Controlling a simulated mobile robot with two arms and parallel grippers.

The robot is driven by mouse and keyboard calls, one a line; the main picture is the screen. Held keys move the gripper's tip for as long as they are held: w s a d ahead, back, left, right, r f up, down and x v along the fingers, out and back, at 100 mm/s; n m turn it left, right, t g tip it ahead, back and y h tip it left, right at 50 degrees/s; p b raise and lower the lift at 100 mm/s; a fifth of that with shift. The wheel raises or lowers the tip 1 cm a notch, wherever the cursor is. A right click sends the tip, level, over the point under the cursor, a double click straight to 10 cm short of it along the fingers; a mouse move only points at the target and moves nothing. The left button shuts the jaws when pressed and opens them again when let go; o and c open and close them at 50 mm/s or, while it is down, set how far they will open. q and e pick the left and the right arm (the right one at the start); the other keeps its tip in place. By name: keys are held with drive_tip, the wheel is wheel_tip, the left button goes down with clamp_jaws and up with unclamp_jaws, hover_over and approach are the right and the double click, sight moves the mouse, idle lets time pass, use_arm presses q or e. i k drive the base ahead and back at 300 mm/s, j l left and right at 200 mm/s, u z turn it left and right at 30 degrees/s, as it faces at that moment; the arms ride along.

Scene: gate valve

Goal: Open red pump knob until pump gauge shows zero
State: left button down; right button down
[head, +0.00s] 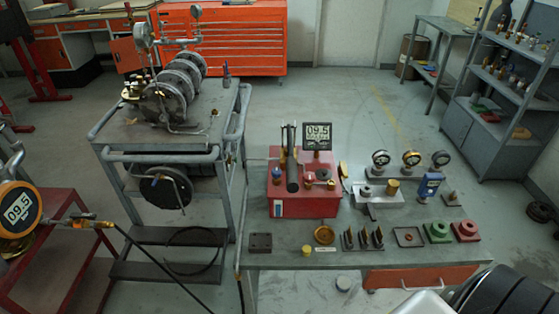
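The red pump (285,205) sits on the grey workbench, near its back left. A dark upright cylinder or lever (292,170) stands on its middle. Neither gripper shows; a dark and white arm part of mine seems to enter at the bottom right.
The workbench (290,258) holds several dial gauges (411,159), a green block (437,232) and a red block (466,230). A grey cart (130,132) with stacked discs stands left. An orange digital gauge (19,207) at far left also reads 09.5. Floor right of the bench is open.

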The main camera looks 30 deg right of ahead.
sight(309, 177)
drive_tip(key=j+z, duration=0.1)
drive_tip(key=z, duration=0.3)
drive_tip(key=k+j+z, duration=0.1)
drive_tip(key=z, duration=0.7)
drive_tip(key=k+j+z, duration=0.1)
drive_tip(key=z, duration=0.3)
